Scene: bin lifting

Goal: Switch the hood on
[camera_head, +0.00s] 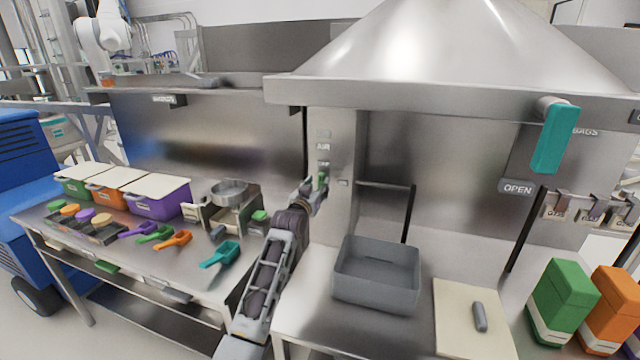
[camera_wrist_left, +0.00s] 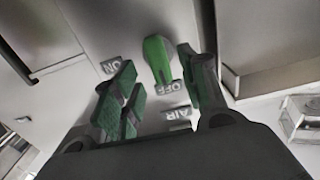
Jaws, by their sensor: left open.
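The hood (camera_head: 470,55) hangs over the right-hand bench. Its green switch (camera_head: 323,180) sits on the narrow steel post at the hood's left, below an AIR label (camera_head: 323,146). In the left wrist view the green switch (camera_wrist_left: 157,58) has its narrow end beside the OFF label (camera_wrist_left: 172,87); the ON label (camera_wrist_left: 110,66) is off to the left. My left gripper (camera_head: 311,187) is at the post, close to the switch. Its fingers (camera_wrist_left: 162,88) are open, with the switch showing in the gap between them. I cannot tell whether they touch it. My right gripper is not in view.
A grey bin (camera_head: 376,295) and a cutting board (camera_head: 455,320) are on the bench under the hood. A teal handle (camera_head: 553,140) hangs at the hood's right front. Green (camera_head: 563,300) and orange (camera_head: 610,305) containers stand at right. Scoops and lidded bins crowd the left table (camera_head: 190,275).

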